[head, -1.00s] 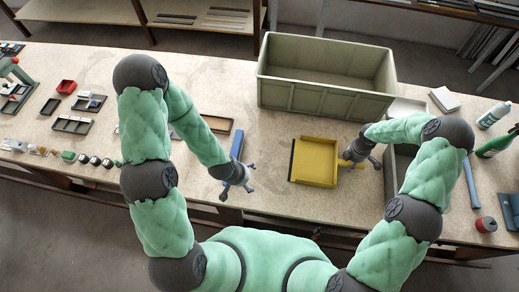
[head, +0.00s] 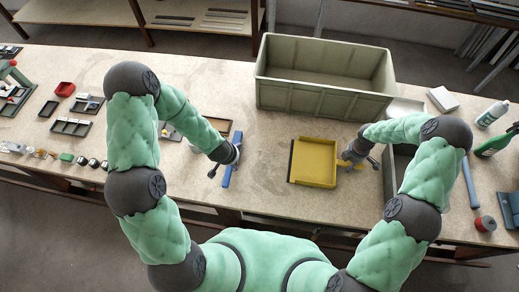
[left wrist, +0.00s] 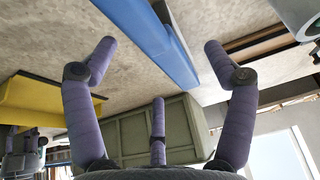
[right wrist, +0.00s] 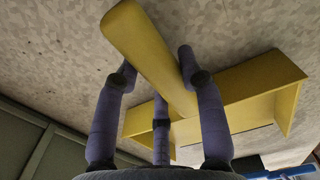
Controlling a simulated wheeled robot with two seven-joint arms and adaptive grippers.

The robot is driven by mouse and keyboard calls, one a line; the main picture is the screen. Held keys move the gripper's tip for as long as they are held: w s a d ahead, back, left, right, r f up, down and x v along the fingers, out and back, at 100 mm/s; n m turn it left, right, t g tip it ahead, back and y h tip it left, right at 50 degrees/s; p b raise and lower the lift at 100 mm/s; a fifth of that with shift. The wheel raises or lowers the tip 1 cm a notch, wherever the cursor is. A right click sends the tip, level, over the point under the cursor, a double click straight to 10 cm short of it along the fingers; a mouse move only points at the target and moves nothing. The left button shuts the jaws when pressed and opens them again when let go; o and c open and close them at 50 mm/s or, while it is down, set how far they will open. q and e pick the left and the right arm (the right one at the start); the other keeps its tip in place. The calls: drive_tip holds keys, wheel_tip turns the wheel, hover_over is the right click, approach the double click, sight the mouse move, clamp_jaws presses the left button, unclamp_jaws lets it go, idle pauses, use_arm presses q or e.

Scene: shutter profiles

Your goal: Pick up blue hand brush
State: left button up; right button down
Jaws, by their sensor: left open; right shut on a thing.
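The blue hand brush (head: 227,175) lies on the bench left of the yellow dustpan (head: 316,163). In the left wrist view the brush (left wrist: 172,42) runs between the spread fingertips, apart from them. My left gripper (head: 224,163) is open and empty, just above the brush and hiding part of it; its fingers also show in the left wrist view (left wrist: 160,50). My right gripper (head: 352,162) is shut on the yellow dustpan's handle, seen in the right wrist view (right wrist: 150,50). The dustpan appears to rest on the bench.
A large grey-green crate (head: 325,95) stands behind the dustpan. Small trays (head: 72,126) and parts lie at the left. A spray bottle (head: 494,146), a red spool (head: 485,223) and a blue bar (head: 470,182) are at the right. Bench between brush and dustpan is clear.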

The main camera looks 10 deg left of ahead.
use_arm(q)
drive_tip(key=shift+d+x, duration=0.2)
drive_tip(key=shift+x, duration=3.15)
drive_tip(key=shift+s, duration=0.1)
drive_tip(key=c, duration=1.5)
